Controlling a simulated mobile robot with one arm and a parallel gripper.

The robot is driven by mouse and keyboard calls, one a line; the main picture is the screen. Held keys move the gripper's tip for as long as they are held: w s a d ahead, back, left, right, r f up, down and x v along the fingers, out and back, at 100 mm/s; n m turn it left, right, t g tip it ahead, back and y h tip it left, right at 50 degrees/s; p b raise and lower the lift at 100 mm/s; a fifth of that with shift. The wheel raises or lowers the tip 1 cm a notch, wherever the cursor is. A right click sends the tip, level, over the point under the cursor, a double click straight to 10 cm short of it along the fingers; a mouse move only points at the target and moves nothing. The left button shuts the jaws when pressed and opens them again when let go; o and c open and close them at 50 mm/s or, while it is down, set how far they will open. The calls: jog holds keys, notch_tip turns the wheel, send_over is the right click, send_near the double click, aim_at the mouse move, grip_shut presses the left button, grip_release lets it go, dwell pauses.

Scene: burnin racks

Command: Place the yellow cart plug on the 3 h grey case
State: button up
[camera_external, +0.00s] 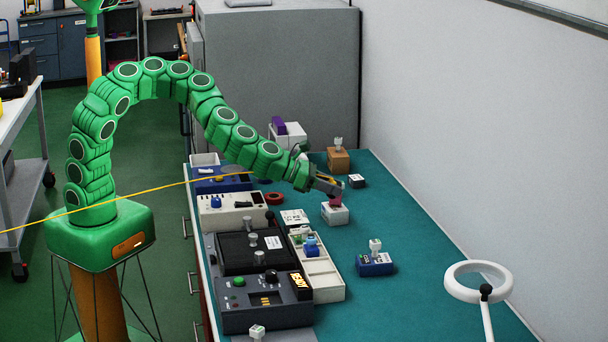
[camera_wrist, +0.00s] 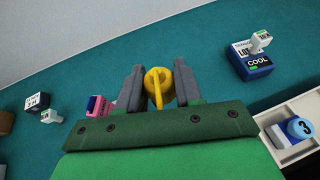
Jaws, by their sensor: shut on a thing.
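My gripper (camera_external: 328,187) hangs over the teal bench, close above a white box with a pink top (camera_external: 335,214). The plug is hard to make out in the external view. A small dark grey case (camera_external: 357,181) stands just right of and beyond the gripper. It also shows at the left of the wrist view (camera_wrist: 38,102); its label is too small to read surely.
A blue case (camera_external: 375,265) with a white peg stands at the right. A brown block (camera_external: 338,160) stands behind. A cream tray (camera_external: 325,282) and a black rack (camera_external: 238,258) line the left. A ring lamp (camera_external: 448,283) stands at front right. A yellow cord (camera_external: 120,198) crosses my arm.

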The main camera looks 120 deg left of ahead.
jog(key=shift+s+d+r, duration=0.15)
jog(key=shift+s, duration=0.15)
jog(key=s+a+r+n+g+y, duration=0.25)
jog(key=s+a+n+g, duration=0.25)
jog(key=s+a, duration=0.7)
jog(key=s+a+r+n+g+y, duration=0.1)
jog(key=s+a+n+g+y, duration=0.55)
jog(key=a, duration=0.85)
jog(key=t+h, duration=0.1)
jog(key=h, duration=0.1)
send_over(356, 177)
jog(key=shift+m, duration=0.25)
jog(key=shift+s+d+f, duration=0.1)
jog(key=shift+d+f, duration=0.05)
jog(key=shift+f, duration=4.6)
jog(key=shift+f, duration=0.1)
jog(key=shift+f, duration=0.2)
jog(key=shift+w+a+f+h, duration=0.1)
jog(key=shift+f+h, duration=0.05)
jog(key=shift+f, duration=0.65)
jog(key=shift+w+a+f+h, duration=0.1)
jog(key=shift+f+h, duration=0.05)
jog(key=shift+f, duration=0.65)
jog(key=shift+f, duration=0.1)
